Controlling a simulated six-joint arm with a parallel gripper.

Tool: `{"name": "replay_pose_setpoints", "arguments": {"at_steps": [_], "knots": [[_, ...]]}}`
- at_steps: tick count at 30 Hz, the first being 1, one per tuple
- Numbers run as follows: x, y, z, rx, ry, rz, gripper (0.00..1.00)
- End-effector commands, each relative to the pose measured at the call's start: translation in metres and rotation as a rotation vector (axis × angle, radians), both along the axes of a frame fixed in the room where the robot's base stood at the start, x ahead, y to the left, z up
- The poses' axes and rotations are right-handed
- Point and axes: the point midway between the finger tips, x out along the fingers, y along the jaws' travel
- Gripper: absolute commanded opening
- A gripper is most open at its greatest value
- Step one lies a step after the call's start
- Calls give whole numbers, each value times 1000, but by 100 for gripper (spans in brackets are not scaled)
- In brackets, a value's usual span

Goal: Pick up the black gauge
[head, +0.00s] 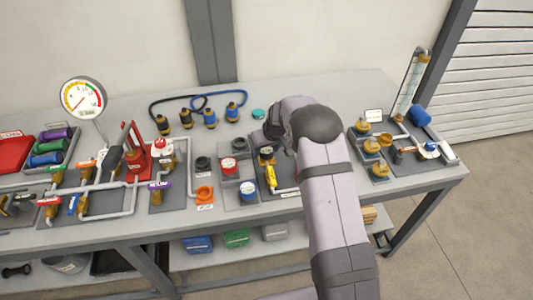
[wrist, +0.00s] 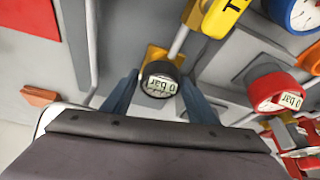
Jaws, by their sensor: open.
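The black gauge (wrist: 159,84) has a white dial reading "0 bar" and sits on a brass fitting on a pipe. In the wrist view it lies between the two blue-grey fingers of my gripper (wrist: 161,95), which is open, one finger to each side. I cannot tell whether either finger touches it. In the head view the black gauge (head: 266,154) stands just left of my arm, and my gripper (head: 273,130) is over it, with its fingertips mostly hidden.
A yellow-handled valve (wrist: 223,16) is close to the black gauge on the same pipe. A red gauge (wrist: 276,92) and a blue gauge (wrist: 293,12) stand nearby. A teal disc (head: 258,114) lies behind on the bench. An orange funnel-like part (head: 204,194) is farther left.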

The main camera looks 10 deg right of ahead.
Motion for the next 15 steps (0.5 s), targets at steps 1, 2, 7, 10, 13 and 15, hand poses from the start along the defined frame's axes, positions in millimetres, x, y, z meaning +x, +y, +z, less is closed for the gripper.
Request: {"name": "replay_pose_setpoints", "arguments": {"at_steps": [1, 2, 7, 10, 13, 15], "knots": [[0, 0, 0, 0, 0, 0, 53], [0, 0, 0, 0, 0, 0, 53], [0, 0, 0, 0, 0, 0, 41], [0, 0, 0, 0, 0, 0, 17], [0, 0, 0, 0, -1, 0, 12], [0, 0, 0, 0, -1, 0, 12]]}}
